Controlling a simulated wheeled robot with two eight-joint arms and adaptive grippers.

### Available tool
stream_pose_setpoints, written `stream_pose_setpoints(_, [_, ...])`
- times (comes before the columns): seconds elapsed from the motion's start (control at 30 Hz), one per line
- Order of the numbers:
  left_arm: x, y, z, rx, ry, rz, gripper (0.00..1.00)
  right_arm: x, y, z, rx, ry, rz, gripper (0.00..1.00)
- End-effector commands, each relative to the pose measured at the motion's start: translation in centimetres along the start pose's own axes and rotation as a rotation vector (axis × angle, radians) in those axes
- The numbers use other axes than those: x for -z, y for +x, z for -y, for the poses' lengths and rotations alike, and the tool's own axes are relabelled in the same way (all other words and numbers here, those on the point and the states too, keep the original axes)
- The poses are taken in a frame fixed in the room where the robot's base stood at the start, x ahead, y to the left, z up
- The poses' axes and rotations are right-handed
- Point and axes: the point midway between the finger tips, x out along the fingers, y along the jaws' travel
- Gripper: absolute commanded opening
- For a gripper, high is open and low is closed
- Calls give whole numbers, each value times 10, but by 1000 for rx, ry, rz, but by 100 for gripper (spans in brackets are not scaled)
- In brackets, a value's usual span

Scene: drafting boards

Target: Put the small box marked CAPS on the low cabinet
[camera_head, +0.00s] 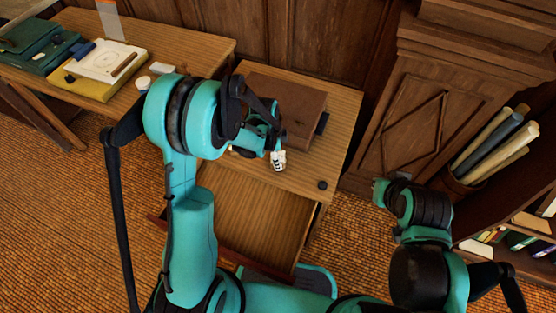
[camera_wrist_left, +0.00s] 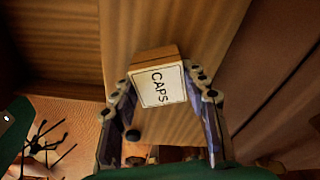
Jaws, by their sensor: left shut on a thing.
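The small box marked CAPS (camera_wrist_left: 162,88) is wooden with a white label. My left gripper (camera_wrist_left: 162,95) is shut on it, one finger on each side. In the head view the box (camera_head: 279,161) shows small and pale below my left gripper (camera_head: 268,150), over the low cabinet (camera_head: 342,120). I cannot tell whether the box touches the cabinet top. The cabinet is light wood, and the drawer (camera_head: 258,215) at its front stands open.
A brown case (camera_head: 287,100) covers the back of the cabinet top. A small round black thing (camera_head: 322,185) sits near the front right corner. A wooden desk (camera_head: 190,50) with folders stands left. Rolled papers (camera_head: 495,145) stand at the right. The cabinet's right strip is clear.

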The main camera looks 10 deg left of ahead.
Motion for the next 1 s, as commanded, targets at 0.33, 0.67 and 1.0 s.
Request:
stream_pose_setpoints(0.33, [-1, 8, 0, 0, 0, 0, 14, -3, 4, 0, 0, 0, 0, 0])
stream_pose_setpoints(0.67, [-1, 10, 0, 0, 0, 0, 65, -4, 5, 0, 0, 0, 0, 0])
stream_pose_setpoints(1.0, [0, -12, 0, 0, -1, 0, 65, 3, -4, 0, 0, 0, 0, 0])
